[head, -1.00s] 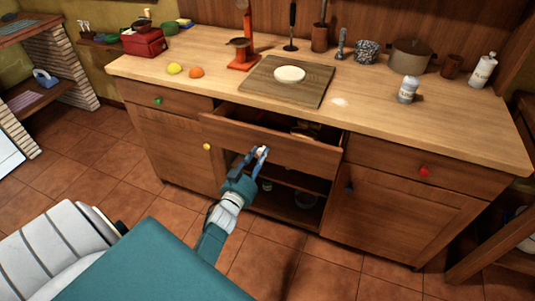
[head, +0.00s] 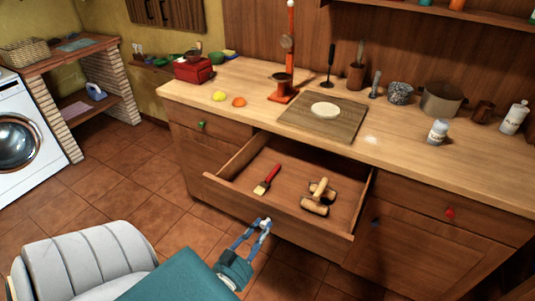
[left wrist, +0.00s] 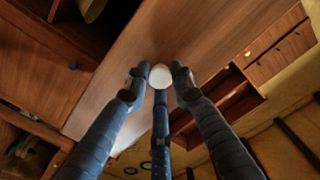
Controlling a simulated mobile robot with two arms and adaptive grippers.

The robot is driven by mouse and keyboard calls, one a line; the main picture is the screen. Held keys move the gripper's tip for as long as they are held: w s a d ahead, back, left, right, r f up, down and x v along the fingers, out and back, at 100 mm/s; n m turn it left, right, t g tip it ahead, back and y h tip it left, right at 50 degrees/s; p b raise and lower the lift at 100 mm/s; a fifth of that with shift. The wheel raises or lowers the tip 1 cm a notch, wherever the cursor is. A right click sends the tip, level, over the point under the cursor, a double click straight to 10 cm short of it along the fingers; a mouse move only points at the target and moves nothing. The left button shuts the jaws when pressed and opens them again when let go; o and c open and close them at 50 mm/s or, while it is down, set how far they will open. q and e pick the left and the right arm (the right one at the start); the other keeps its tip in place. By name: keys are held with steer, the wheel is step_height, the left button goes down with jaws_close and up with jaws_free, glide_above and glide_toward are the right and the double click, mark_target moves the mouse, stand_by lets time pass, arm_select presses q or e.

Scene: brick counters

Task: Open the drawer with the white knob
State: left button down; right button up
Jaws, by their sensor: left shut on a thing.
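The middle drawer (head: 270,221) of the counter stands wide open, pulled well out from under the worktop. Its white knob (left wrist: 160,76) sits on the drawer front between my left gripper's fingers in the left wrist view. My left gripper (head: 262,222) is at the drawer front in the head view, shut on the knob. It also shows in the left wrist view (left wrist: 160,85), with its blue-grey fingers around the knob. In the drawer lie a red-handled brush (head: 267,180) and wooden-handled tools (head: 318,195). My right gripper is not in view.
A drawer with a green knob (head: 202,125) and one with a red knob (head: 449,212) are shut on either side. The worktop (head: 260,85) holds a cutting board (head: 350,118), a pot (head: 440,100) and jars. Tiled floor (head: 100,185) is free at left.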

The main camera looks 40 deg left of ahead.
arm_select(q)
steer(key=shift+s+r, duration=0.25)
steer(key=shift+r, duration=0.05)
steer(key=c, duration=1.5)
jaws_free()
steer(key=shift+o, duration=0.2)
steer(key=shift+s+d+f, duration=0.15)
steer(key=shift+s+f, duration=0.05)
steer(key=shift+s, duration=0.25)
steer(key=v, duration=1.1)
steer(key=shift+s, duration=0.15)
